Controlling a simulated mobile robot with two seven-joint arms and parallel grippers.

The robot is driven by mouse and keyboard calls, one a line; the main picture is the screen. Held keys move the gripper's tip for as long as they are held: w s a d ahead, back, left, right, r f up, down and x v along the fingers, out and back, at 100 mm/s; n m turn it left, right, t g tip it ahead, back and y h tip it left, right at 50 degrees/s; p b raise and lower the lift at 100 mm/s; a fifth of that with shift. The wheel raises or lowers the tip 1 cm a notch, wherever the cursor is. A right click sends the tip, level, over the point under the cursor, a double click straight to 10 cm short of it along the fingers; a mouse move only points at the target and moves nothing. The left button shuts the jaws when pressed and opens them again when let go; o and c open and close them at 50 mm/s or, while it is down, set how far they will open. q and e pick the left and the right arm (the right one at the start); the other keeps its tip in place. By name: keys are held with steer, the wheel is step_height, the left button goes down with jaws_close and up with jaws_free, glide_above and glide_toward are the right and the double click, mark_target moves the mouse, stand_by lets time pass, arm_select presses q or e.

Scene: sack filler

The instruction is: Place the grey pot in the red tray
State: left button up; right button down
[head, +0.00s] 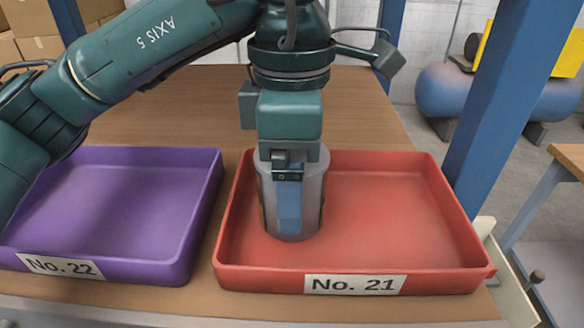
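The grey pot (313,195) is upright inside the walls of the red tray (400,200), left of its middle. The tray is labelled No. 21. My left gripper (289,212) points straight down over the pot. One blue-grey finger lies in front of the pot's near side. The other finger is hidden, so I cannot tell whether the gripper grips the pot or is slightly open around it. The pot's base appears at or very near the tray floor; contact is not clear. My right gripper is not in view.
A purple tray (125,205) labelled No. 22 stands to the left and looks empty. Both trays are on a wooden table (365,105) with clear room behind them. A blue post (510,110) rises at the right. The right part of the red tray is empty.

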arm_select(q)
step_height(320, 180, up, 12)
steer(key=shift+r+p, duration=0.2)
steer(key=shift+p, duration=0.35)
